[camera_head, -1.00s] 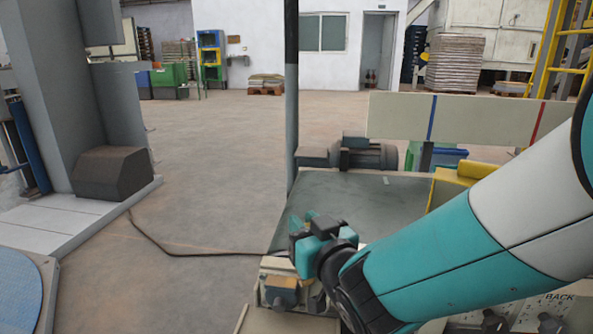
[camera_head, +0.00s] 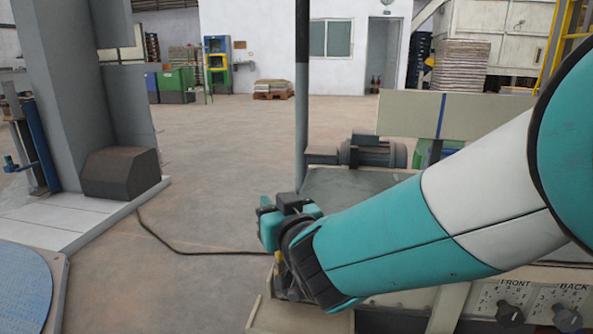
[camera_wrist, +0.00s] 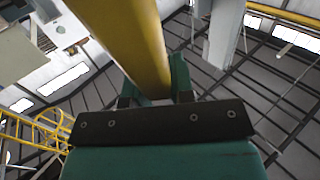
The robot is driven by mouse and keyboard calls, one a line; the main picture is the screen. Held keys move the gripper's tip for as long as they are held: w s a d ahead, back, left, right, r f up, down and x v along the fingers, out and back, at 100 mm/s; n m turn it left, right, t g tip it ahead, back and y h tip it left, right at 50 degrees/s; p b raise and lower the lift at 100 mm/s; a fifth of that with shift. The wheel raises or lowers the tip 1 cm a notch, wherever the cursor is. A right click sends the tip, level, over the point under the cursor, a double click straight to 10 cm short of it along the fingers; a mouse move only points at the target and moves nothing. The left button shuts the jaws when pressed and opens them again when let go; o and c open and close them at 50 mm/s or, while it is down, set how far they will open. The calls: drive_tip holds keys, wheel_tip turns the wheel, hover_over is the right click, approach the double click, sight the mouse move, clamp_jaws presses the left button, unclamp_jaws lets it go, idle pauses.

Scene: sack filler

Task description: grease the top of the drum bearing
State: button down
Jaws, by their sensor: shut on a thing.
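My gripper (camera_head: 272,222) is at the lower middle of the head view, at the end of my teal and white arm. In the wrist view my gripper (camera_wrist: 155,88) is shut on a thick yellow bar-like tool (camera_wrist: 130,40). The tool runs from between the fingers up past the top edge of the picture, so its far end is out of view. I cannot make out the drum bearing for certain. My arm and gripper cover much of the beige machine frame (camera_head: 400,312) in the head view.
A grey motor (camera_head: 375,152) sits behind a dark flat top (camera_head: 340,182). A thin post (camera_head: 302,100) stands left of it. A light panel (camera_head: 405,112) is at the right. A cable lies on the open floor (camera_head: 220,165) at left. Dials line the right front.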

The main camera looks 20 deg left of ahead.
drive_tip(key=shift+w+d+r+p, duration=0.1)
drive_tip(key=shift+r+p, duration=1.8)
drive_tip(key=shift+r, duration=1.75)
